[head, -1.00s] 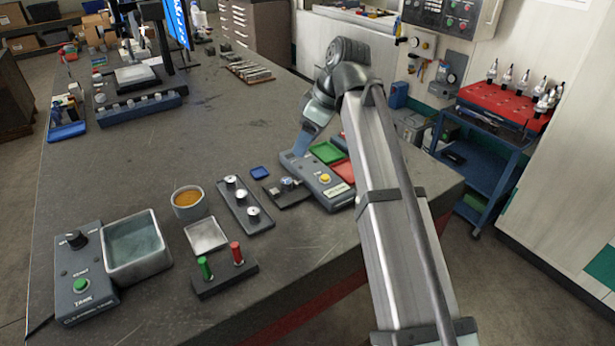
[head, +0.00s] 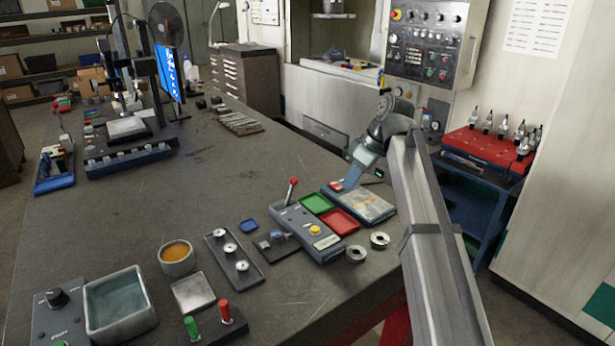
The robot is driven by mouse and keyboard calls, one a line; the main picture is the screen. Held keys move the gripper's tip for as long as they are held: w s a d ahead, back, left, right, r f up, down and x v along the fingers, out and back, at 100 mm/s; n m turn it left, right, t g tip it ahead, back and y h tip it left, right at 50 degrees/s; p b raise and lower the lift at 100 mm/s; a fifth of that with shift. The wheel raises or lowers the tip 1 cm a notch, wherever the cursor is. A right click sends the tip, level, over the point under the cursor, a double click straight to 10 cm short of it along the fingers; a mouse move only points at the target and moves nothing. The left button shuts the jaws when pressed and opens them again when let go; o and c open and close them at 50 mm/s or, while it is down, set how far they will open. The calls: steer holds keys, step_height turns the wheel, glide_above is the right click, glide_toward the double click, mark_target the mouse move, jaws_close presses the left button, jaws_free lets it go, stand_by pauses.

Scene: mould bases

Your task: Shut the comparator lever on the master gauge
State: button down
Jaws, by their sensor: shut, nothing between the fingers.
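The comparator (head: 308,232) is a long grey box with a yellow button near its front end, standing on the bench. Its lever (head: 291,190) has a red knob and stands up, leaning slightly, at the back end. A small dark fixture with a metal part (head: 277,238) sits against its left side; I cannot tell whether this part is the master gauge. My gripper (head: 345,186) is shut and empty, right of the lever and apart from it, low over the back of a flat grey tray. The fingertips are small and partly blended with the tray.
A green tray (head: 316,203) and red tray (head: 339,222) lie between comparator and flat grey tray (head: 377,207). Two metal rings (head: 356,253) (head: 380,239) lie in front. A rack of pins (head: 236,262) and brown-filled cup (head: 177,257) stand left.

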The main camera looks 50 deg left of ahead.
steer(key=w+a+r+m+g+y, duration=0.1)
steer(key=w+a+r+m+g, duration=0.1)
steer(key=a, duration=0.6)
steer(key=w+r+m, duration=0.1)
steer(key=w+m, duration=0.1)
steer(key=m, duration=0.1)
steer(key=shift+y, duration=0.4)
steer(key=shift+r, duration=0.1)
glide_toward(290, 192)
steer(key=shift+w+a+f, duration=0.35)
steer(key=shift+a+f, duration=0.45)
steer(key=shift+a, duration=0.05)
steer(key=shift+w+a+f, duration=0.35)
steer(key=shift+a+f, duration=0.45)
